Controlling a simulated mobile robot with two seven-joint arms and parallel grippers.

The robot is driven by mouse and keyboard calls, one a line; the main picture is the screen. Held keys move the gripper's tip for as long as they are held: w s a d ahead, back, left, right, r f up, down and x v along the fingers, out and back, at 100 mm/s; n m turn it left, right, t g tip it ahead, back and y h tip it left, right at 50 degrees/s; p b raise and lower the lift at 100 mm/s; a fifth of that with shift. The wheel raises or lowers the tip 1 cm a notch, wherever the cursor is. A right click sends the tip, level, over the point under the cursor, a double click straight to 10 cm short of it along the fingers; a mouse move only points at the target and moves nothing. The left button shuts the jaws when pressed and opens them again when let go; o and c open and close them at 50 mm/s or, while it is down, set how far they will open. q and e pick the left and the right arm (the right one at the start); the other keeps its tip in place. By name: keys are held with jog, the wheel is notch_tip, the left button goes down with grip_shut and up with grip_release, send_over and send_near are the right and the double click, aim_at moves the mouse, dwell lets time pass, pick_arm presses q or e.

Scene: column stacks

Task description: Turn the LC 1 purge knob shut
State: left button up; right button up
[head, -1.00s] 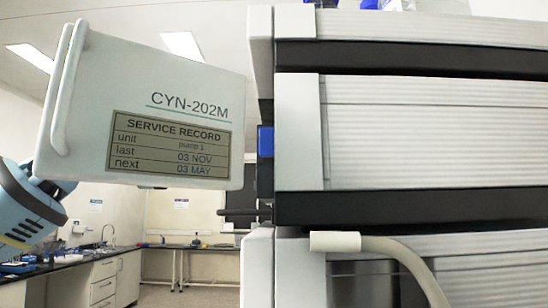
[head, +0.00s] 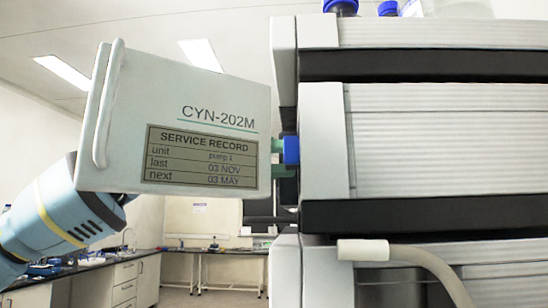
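A blue part (head: 291,150), perhaps the purge knob seen edge-on, sits at the front left edge of the stacked instrument (head: 325,150). My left arm comes in from the left, mostly behind an open pale panel marked CYN-202M and "pump 1" (head: 225,95). Two green tips of my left gripper (head: 279,158) show past the panel's right edge, one above the other with a gap between. They are right beside the blue part; I cannot tell whether they touch or hold it. The rest of that gripper is hidden by the panel. My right gripper is not in view.
The open panel blocks the view of the space in front of the instrument. A pale hose (head: 430,262) curves from the lower module. Blue-capped bottles (head: 342,7) stand on top of the stack. Benches (head: 120,275) stand well behind at the left.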

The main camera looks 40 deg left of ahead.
pick_arm(q)
grip_shut()
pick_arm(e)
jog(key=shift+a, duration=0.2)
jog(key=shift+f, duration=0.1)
pick_arm(q)
jog(key=m+b, duration=0.1)
jog(key=m, duration=0.5)
jog(key=shift+d+r+b, duration=0.1)
jog(key=shift+b, duration=0.2)
jog(key=shift+s+m, duration=0.1)
jog(key=shift+m, duration=0.8)
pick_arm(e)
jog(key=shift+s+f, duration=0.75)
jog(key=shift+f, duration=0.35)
